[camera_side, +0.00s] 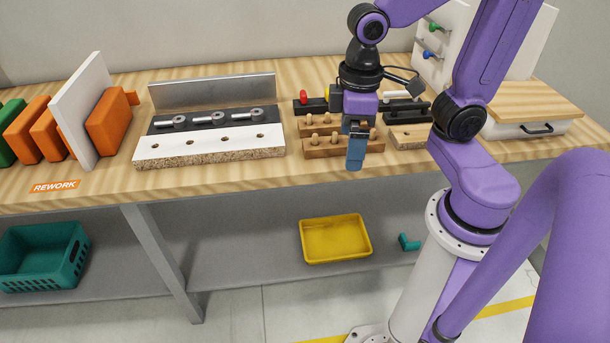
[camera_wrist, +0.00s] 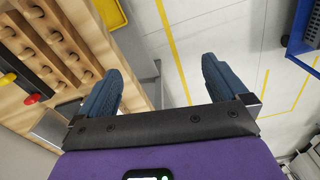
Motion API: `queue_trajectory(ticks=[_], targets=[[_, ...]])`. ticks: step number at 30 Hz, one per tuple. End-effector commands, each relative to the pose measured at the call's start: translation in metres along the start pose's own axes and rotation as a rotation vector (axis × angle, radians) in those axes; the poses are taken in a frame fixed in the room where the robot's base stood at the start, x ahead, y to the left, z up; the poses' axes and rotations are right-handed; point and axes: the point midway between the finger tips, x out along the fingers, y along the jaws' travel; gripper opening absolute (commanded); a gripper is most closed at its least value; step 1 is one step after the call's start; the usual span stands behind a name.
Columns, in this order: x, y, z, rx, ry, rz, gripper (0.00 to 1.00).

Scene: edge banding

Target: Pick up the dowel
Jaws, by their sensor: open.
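Several light wooden dowels (camera_side: 313,138) stand in a wooden rack (camera_side: 318,151) near the front edge of the bench. In the wrist view the dowels (camera_wrist: 54,37) and the rack (camera_wrist: 62,46) show at the left. My gripper (camera_side: 355,163) has blue fingers and hangs at the front of the rack, toward its right part, hiding some dowels behind it. In the wrist view my gripper (camera_wrist: 160,82) is open, with nothing between its fingers. The rack lies left of the fingers there, and the floor shows between and beyond them. I cannot tell which dowel is meant.
A white-topped chipboard panel (camera_side: 210,149) lies left of the rack in a fixture with metal clamps. Red- and yellow-handled tools (camera_side: 303,97) lie behind the rack. A drawer unit (camera_side: 525,128) stands at right. A yellow tray (camera_side: 335,240) sits on the lower shelf.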

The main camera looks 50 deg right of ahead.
Motion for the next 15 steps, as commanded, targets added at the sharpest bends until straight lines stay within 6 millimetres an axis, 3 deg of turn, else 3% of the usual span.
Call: queue_trajectory(ticks=[6, 12, 13, 15], targets=[[0.009, -0.028, 0.035, -0.286, 0.004, -0.005, 1.0], [0.015, -0.041, 0.056, -0.441, 0.006, -0.008, 1.0], [0.015, -0.042, 0.057, -0.453, 0.007, -0.008, 0.94], [0.016, -0.043, 0.06, -0.47, 0.007, -0.009, 0.71]])
